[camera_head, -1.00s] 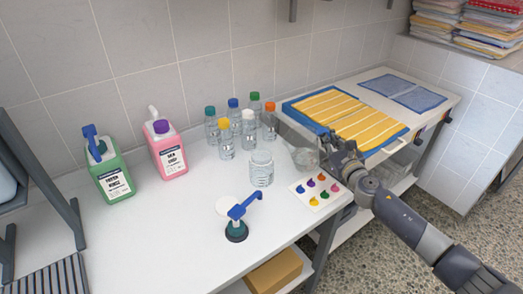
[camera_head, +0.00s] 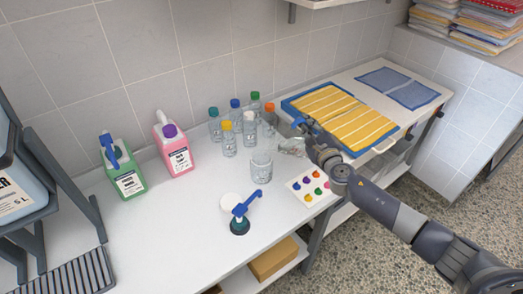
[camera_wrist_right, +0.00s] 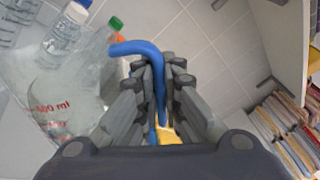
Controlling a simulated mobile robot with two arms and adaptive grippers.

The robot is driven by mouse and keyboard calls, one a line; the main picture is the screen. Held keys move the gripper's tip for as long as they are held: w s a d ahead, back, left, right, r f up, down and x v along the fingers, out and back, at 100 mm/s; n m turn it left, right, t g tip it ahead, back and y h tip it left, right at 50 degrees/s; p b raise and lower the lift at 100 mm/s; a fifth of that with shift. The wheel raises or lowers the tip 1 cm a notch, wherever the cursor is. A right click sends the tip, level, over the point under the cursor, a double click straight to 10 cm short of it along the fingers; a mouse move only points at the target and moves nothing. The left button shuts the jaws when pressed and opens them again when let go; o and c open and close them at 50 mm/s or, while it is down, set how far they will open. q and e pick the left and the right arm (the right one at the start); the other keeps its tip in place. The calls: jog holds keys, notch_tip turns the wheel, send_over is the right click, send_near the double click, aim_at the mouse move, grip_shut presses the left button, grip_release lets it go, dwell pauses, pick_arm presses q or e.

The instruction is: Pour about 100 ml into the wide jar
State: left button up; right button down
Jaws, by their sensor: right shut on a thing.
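The wide jar (camera_head: 261,168) is clear glass and stands upright and open on the white bench. My right gripper (camera_head: 308,130) is shut on the blue handle (camera_wrist_right: 152,62) of a clear measuring jug (camera_head: 292,147), just right of the jar and apart from it. In the right wrist view the jug (camera_wrist_right: 62,95) shows red ml marks at the left. The jug looks tilted. How much liquid it holds cannot be told. My left gripper is not in view.
Several capped bottles (camera_head: 229,140) stand behind the jar. A colour-dot card (camera_head: 306,195) is at right. Green (camera_head: 124,172) and pink (camera_head: 176,155) canisters stand left. A yellow towel (camera_head: 350,122) lies behind my gripper.

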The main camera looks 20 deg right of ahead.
aim_at(301, 119)
jog(key=shift+a+r+n, duration=0.2)
jog(key=shift+r+n, duration=0.1)
jog(key=shift+n, duration=0.1)
jog(key=shift+a+r+p, duration=0.25)
jog(key=shift+r+p, duration=0.05)
jog(key=shift+p, duration=0.25)
jog(key=shift+a+r+n+p, duration=0.2)
jog(key=shift+n+p, duration=0.1)
jog(key=shift+n, duration=0.1)
jog(key=shift+a+r+n+p, duration=0.35)
jog(key=shift+r+n+p, duration=0.2)
jog(key=shift+p, duration=0.2)
jog(key=shift+w+a, duration=0.1)
jog(key=shift+a, duration=0.2)
jog(key=shift+a+r+n+p, duration=0.55)
jog(key=shift+n+p, duration=0.2)
jog(key=shift+p, duration=0.15)
jog(key=shift+a+r+n+p, duration=0.25)
jog(key=shift+a+n+p, duration=0.15)
jog(key=shift+a+p, duration=0.4)
dwell(0.4)
